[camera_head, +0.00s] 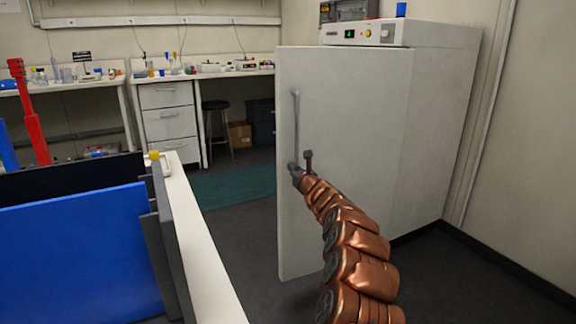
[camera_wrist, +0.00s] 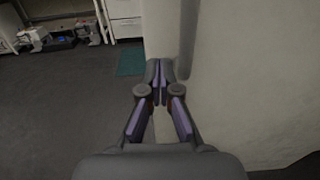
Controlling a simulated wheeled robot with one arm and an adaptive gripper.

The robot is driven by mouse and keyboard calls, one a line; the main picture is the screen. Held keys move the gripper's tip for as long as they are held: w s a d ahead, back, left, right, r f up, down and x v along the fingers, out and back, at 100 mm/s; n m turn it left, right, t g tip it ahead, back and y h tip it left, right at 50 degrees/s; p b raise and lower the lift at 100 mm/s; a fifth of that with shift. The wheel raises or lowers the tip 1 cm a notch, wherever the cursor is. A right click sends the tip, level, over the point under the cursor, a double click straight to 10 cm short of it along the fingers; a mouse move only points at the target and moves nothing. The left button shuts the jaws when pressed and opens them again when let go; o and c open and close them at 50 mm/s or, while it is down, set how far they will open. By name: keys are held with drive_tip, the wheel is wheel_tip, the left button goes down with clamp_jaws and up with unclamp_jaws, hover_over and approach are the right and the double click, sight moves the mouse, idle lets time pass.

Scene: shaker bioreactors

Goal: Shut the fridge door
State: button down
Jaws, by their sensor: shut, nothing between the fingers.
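The fridge (camera_head: 440,110) stands at the right, with its white door (camera_head: 350,110) partly open and swung out from the body. A grey vertical handle (camera_head: 296,120) is on the door near its left edge. My gripper (camera_head: 294,167) is at the handle's lower end, close to the door face; I cannot tell whether it touches. In the wrist view, my gripper's fingertips (camera_wrist: 160,76) are together with nothing between them. The door face (camera_wrist: 260,80) fills the right side there, and the handle (camera_wrist: 188,40) runs up just right of the fingertips.
A blue panel (camera_head: 75,260) and a white-edged bench (camera_head: 200,250) stand at the near left. A drawer unit (camera_head: 170,115), a stool (camera_head: 217,130) and a cluttered worktop are at the back. Dark floor is clear left of the door, with a green mat (camera_head: 235,185).

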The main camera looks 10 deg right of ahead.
sight(285, 161)
drive_tip(key=shift+x, duration=0.9)
drive_tip(key=shift+w+a+f, duration=0.1)
drive_tip(key=shift+w+f, duration=0.05)
drive_tip(key=shift+w, duration=0.35)
drive_tip(key=shift+w+a, duration=0.1)
drive_tip(key=shift+w, duration=0.35)
drive_tip(key=shift+w+a, duration=0.15)
drive_tip(key=shift+w, duration=0.3)
